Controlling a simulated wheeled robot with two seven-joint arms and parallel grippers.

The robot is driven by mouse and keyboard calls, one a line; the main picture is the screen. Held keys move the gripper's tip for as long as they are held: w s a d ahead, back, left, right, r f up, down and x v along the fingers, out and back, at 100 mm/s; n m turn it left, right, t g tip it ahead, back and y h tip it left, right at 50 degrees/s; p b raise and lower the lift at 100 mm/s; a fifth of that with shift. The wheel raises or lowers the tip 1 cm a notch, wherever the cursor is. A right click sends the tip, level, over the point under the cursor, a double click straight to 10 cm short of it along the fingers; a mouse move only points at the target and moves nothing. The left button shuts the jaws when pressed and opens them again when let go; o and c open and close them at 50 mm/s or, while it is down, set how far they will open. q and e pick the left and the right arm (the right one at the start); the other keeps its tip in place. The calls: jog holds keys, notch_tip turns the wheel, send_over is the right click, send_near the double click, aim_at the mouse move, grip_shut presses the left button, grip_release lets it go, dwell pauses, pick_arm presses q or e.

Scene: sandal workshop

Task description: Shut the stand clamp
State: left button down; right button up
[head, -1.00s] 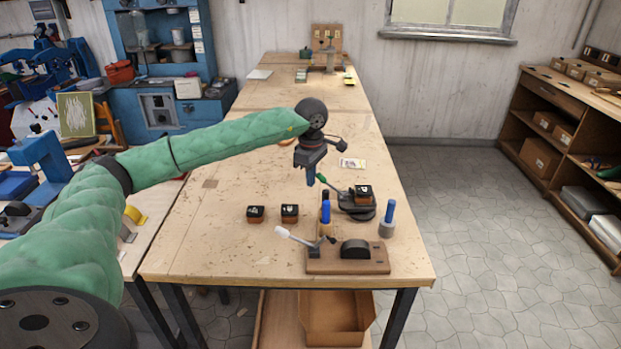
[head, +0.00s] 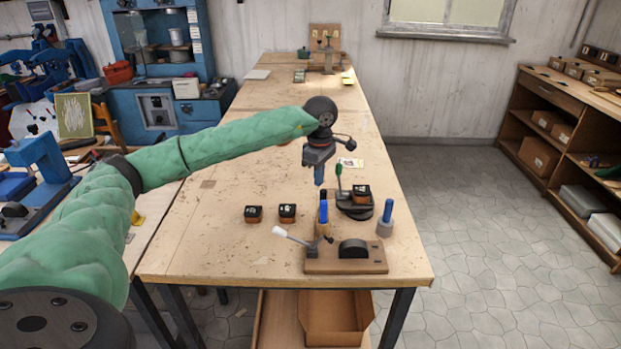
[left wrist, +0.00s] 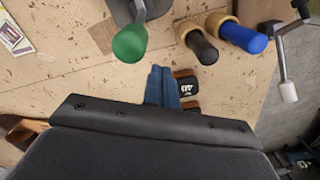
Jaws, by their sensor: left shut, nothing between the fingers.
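The stand clamp has a green-knobbed lever (head: 338,170) on a dark round stand (head: 357,212). The lever now stands nearly upright. A small black-and-brown block (head: 361,191) sits at the stand. My left gripper (head: 319,181) is shut and empty, its blue fingertips pointing down just left of the green knob and apart from it in the picture. In the left wrist view the shut fingers (left wrist: 163,88) show below the green knob (left wrist: 130,43), with a gap between. The clamp's holding end is too small to read. My right gripper is not in view.
A wooden fixture (head: 345,262) with a white-tipped lever (head: 279,231) stands at the front edge. Blue-handled tools (head: 387,212) stand near the stand. Two small blocks (head: 287,211) lie to the left. The table's left and far parts are mostly clear.

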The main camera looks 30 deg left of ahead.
pick_arm(q)
notch_tip(320, 180, up, 7)
jog(key=a+p, duration=0.1)
jog(key=shift+s, duration=0.15)
dwell(0.5)
dwell(0.3)
